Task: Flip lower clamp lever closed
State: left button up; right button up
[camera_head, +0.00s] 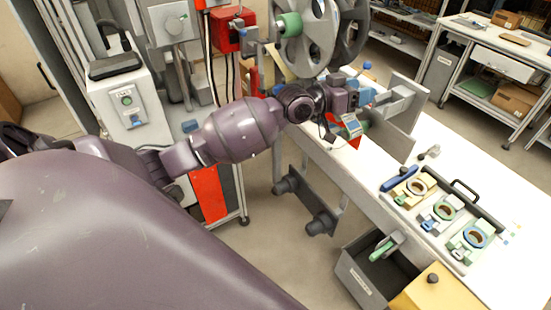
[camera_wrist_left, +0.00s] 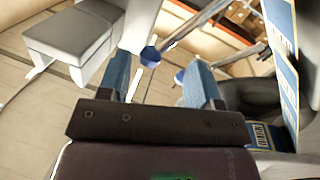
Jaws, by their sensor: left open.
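A thin rod with a blue knob (camera_wrist_left: 150,57) shows just beyond the fingertips; a second blue-ended rod (camera_wrist_left: 180,76) shows close to the right finger. These look like lever handles, but I cannot tell which is the lower clamp lever or whether either touches a finger. In the head view my arm and gripper hide much of the clamp area. My right gripper is not in view.
Large grey reels (camera_head: 306,38) hang just above my left wrist. A grey upright plate (camera_head: 405,112) stands right of the gripper. A tray with several clamp fixtures (camera_head: 462,258) lies on the white bench (camera_head: 440,120). A grey bin (camera_head: 362,280) stands below the bench edge.

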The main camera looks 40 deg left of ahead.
pick_arm(q)
jog(key=f+v, duration=0.1)
jog(key=v, duration=0.5)
jog(key=s+f+n+g+y, duration=0.1)
jog(key=s+f+y, duration=0.2)
jog(key=s+f, duration=0.7)
jog(key=s+a+f+n+g+y, duration=0.1)
jog(key=s+f+y, duration=0.3)
jog(key=s+f, duration=0.7)
jog(key=shift+f+n+y, duration=0.3)
jog(key=shift+f, duration=2.15)
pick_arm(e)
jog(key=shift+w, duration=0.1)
pick_arm(q)
jog(key=s+f+g+y, duration=0.1)
jog(key=s+f, duration=0.3)
jog(key=s, duration=0.3)
jog(key=shift+a+g+y, duration=0.25)
jog(key=shift+g+y, duration=0.15)
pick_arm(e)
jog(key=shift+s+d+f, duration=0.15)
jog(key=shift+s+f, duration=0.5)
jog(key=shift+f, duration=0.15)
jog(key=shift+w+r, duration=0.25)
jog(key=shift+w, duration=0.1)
